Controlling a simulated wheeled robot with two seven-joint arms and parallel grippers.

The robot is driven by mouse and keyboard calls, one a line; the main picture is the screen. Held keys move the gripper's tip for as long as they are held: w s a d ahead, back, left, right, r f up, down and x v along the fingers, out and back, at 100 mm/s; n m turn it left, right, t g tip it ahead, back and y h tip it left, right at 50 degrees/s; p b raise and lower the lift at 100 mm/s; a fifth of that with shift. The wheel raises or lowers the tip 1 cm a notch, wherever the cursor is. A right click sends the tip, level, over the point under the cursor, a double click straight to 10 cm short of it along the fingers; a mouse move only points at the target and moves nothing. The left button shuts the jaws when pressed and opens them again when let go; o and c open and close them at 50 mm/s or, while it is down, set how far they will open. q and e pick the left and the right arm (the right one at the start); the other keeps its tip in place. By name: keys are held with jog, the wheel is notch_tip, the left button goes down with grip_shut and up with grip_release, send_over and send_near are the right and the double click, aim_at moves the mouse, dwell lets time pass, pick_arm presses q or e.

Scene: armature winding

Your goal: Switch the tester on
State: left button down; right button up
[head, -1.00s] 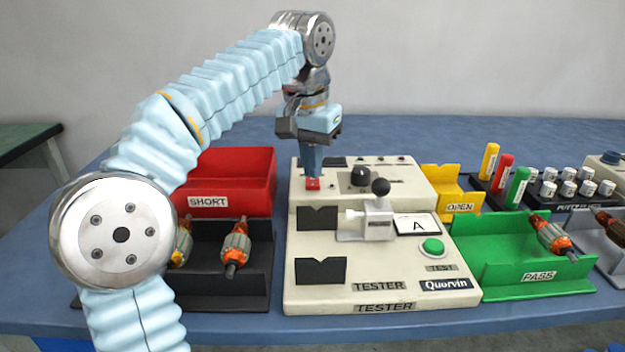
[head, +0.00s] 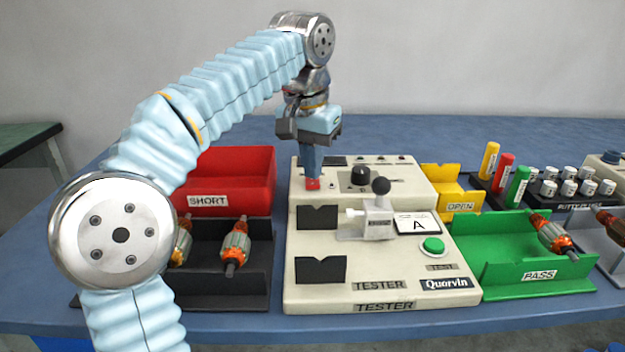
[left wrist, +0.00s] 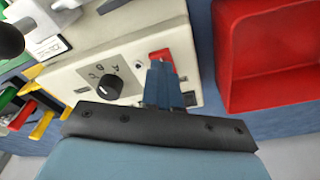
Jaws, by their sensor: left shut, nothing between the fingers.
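The tester (head: 430,262) is a cream box with a raised back part, in the middle of the table. A red switch (head: 313,184) sits at the left of that back part and also shows in the left wrist view (left wrist: 160,55). My left gripper (head: 312,177) points down with its fingertips at the red switch, seemingly touching it. It is shut and empty, and its blue fingers (left wrist: 162,85) hide part of the switch. Right of the switch is a black knob (head: 361,176). A green button (head: 432,247) is at the front right. My right gripper is not in view.
A red SHORT bin (head: 262,170) and a black tray (head: 258,292) with armatures lie to the left. A yellow OPEN bin (head: 440,172) and a green PASS tray (head: 497,278) lie to the right. A black-knobbed clamp (head: 379,222) stands on the tester.

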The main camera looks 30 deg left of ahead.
aim_at(313, 183)
pick_arm(q)
jog(key=shift+f+b, duration=0.45)
jog(key=shift+f, duration=0.2)
notch_tip(313, 183, up, 3)
jog(key=p, duration=0.3)
jog(key=shift+r, duration=2.05)
